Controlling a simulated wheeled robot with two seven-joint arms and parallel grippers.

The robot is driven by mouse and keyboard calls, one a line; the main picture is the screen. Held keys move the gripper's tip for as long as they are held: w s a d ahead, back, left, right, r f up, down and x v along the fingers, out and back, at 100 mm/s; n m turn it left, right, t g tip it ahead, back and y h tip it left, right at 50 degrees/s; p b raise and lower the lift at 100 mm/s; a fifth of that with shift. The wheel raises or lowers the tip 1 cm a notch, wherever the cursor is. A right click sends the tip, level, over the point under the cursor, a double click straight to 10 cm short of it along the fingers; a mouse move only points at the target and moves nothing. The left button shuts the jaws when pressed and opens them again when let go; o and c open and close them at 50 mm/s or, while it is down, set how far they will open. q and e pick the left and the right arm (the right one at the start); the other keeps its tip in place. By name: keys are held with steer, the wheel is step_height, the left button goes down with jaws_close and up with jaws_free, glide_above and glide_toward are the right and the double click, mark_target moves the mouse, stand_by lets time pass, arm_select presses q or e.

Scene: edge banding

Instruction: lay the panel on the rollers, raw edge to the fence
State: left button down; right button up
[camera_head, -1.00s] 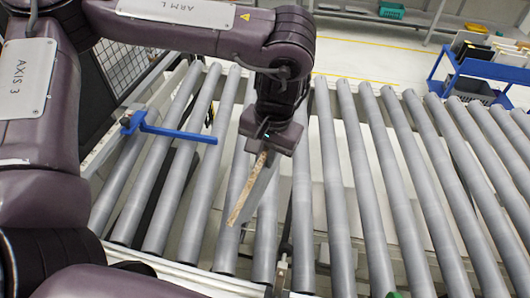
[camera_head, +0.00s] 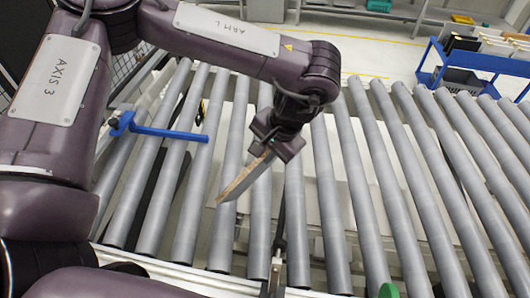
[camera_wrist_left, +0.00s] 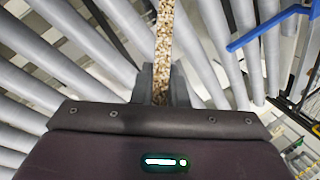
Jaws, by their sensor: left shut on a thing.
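The panel (camera_head: 247,181) is a thin board with a speckled, raw chipboard edge facing up and a grey face below it. My left gripper (camera_head: 268,149) is shut on one end of the panel, over the rollers (camera_head: 323,190). The panel slants down to the left from the jaws, tilted on edge rather than flat; whether it touches a roller is hard to tell. In the left wrist view, the raw edge (camera_wrist_left: 164,40) runs straight out from between the fingers (camera_wrist_left: 160,85). I cannot surely pick out the fence. My right gripper is not in view.
A blue bar (camera_head: 165,132) reaches over the rollers at the left; it also shows in the left wrist view (camera_wrist_left: 262,30). A pale rail (camera_head: 180,273) runs along the near side. Rollers to the right are clear. A blue cart (camera_head: 470,62) stands at the far right.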

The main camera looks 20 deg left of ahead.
arm_select(q)
steer(key=w+a+f+m+t, duration=0.1)
steer(key=w+f, duration=0.1)
steer(key=w+a+f+m+t+y, duration=0.1)
steer(key=w+f+m, duration=0.1)
steer(key=w+f+m+t+y, duration=0.1)
steer(key=w+f+m, duration=0.1)
steer(key=shift+a+f+t, duration=0.1)
steer(key=shift+a+t, duration=0.3)
steer(key=shift+w+a+f+m+t, duration=0.2)
steer(key=shift+a+f+m+t, duration=0.15)
steer(key=shift+f+m+t, duration=0.3)
steer(key=shift+w+a+f+m+t, duration=0.2)
steer(key=shift+a+f+m+t, duration=0.15)
steer(key=shift+m+t, duration=0.5)
steer(key=shift+d+m+t, duration=0.15)
steer(key=shift+m+t, duration=0.15)
steer(key=shift+w, duration=0.1)
steer(key=shift+s+f+m+t, duration=0.2)
steer(key=shift+f+m+t, duration=0.1)
steer(key=shift+f+t, duration=0.15)
steer(key=shift+a, duration=0.3)
steer(key=shift+d, duration=0.15)
steer(key=shift+f+t, duration=0.1)
steer(key=shift+t, duration=0.15)
